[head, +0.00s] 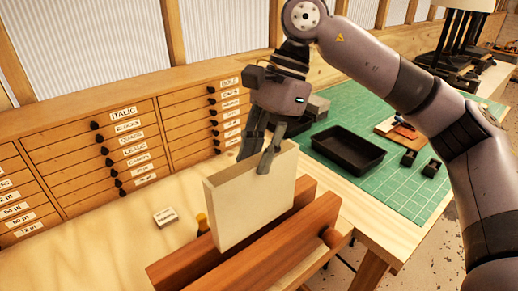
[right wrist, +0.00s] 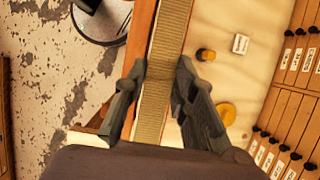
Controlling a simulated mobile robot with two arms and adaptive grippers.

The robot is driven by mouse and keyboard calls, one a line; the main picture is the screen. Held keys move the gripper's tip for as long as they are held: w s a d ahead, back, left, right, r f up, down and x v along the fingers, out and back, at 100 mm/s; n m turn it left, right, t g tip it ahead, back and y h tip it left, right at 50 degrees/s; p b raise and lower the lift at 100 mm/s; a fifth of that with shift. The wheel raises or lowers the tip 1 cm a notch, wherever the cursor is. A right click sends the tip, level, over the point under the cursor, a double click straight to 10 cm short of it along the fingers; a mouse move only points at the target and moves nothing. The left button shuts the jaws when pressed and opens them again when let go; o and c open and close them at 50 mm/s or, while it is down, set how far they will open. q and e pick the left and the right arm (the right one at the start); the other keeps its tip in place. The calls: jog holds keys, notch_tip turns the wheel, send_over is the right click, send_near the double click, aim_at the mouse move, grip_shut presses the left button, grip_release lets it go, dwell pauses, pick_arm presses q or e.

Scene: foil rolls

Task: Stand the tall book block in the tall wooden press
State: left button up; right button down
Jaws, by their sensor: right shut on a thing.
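The tall book block (head: 252,205) is a cream, upright slab in the head view. My right gripper (head: 257,158) comes down from above and is shut on its top edge. In the right wrist view the two fingers (right wrist: 160,90) sit on either side of the block's ribbed, long edge (right wrist: 168,45). The wooden press (head: 275,252) has two reddish-brown beams. The block lines up with the gap between them, with the rear beam behind it and the front beam before it. Whether its bottom edge rests inside the press cannot be told. My left gripper is not in view.
The press stands near the bench's front edge. A small labelled block (head: 165,217) and a yellow-brown knob-like piece (head: 202,223) lie to its left. A black tray (head: 347,149) sits on the green mat (head: 400,180) behind right. Labelled drawers (head: 115,155) line the back.

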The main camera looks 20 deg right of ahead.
aim_at(259, 194)
jog(key=shift+f+b, duration=0.3)
jog(key=shift+f, duration=0.2)
jog(key=shift+s+f, duration=0.1)
jog(key=shift+f, duration=0.15)
jog(key=shift+f+b, duration=1.75)
jog(key=shift+f, duration=0.1)
pick_arm(q)
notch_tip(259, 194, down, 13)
jog(key=b, duration=0.8)
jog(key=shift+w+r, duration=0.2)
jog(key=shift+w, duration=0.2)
pick_arm(e)
jog(key=shift+f, duration=5.15)
pick_arm(q)
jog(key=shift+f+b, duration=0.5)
jog(key=shift+b, duration=0.2)
pick_arm(e)
jog(key=shift+f, duration=0.6)
jog(key=c, duration=1.2)
grip_release()
jog(key=shift+c, duration=0.2)
pick_arm(q)
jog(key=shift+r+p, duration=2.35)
jog(key=shift+p, duration=0.05)
pick_arm(e)
jog(key=shift+r, duration=3.55)
